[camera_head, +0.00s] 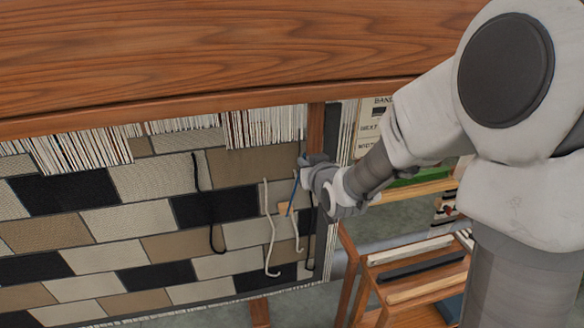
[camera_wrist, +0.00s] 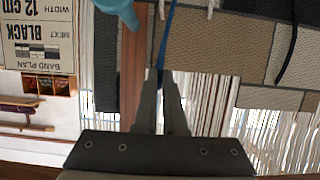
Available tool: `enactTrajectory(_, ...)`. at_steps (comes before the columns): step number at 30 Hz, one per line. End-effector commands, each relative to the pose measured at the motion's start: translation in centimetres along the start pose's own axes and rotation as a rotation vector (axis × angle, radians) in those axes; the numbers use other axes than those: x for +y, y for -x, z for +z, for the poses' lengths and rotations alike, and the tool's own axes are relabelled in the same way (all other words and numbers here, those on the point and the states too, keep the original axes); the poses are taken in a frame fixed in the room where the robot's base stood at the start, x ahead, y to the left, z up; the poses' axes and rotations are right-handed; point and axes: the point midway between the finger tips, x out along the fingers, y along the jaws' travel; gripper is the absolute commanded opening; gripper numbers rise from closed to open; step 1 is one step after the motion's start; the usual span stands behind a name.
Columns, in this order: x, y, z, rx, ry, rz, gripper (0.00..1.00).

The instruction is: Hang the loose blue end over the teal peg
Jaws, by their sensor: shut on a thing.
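My gripper (camera_wrist: 161,76) is shut on the blue end (camera_wrist: 168,35), a thin strand running from the fingertips to the top edge of the wrist view. In the head view, my gripper (camera_head: 304,165) is at the right side of the weaving, and the blue strand (camera_head: 292,195) hangs down from it in front of the cloth. The teal peg (camera_wrist: 120,9) is at the top of the wrist view, left of the strand and apart from it, partly cut off by the frame edge. I cannot make out the peg in the head view.
The patchwork weaving (camera_head: 130,220) hangs below a wide wooden beam (camera_head: 200,45). Cream cords (camera_head: 270,230) and a black cord (camera_head: 198,175) hang in front of it. A wooden post (camera_head: 316,125) and a band-plan card (camera_wrist: 38,40) are near my gripper. A slatted wooden rack (camera_head: 410,270) stands lower right.

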Motion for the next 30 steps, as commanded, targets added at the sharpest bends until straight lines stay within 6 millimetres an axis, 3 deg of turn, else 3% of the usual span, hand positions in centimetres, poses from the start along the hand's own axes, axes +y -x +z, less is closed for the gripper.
enactTrajectory(4, 1.2, 0.0, -0.1, 0.001, 0.0, 0.001, 0.0)
enactTrajectory(16, 1.8, 0.0, -0.1, 0.001, -0.001, 0.002, 0.0)
enactTrajectory(30, 7.4, -0.3, 0.7, 0.002, -0.002, 0.004, 0.0)
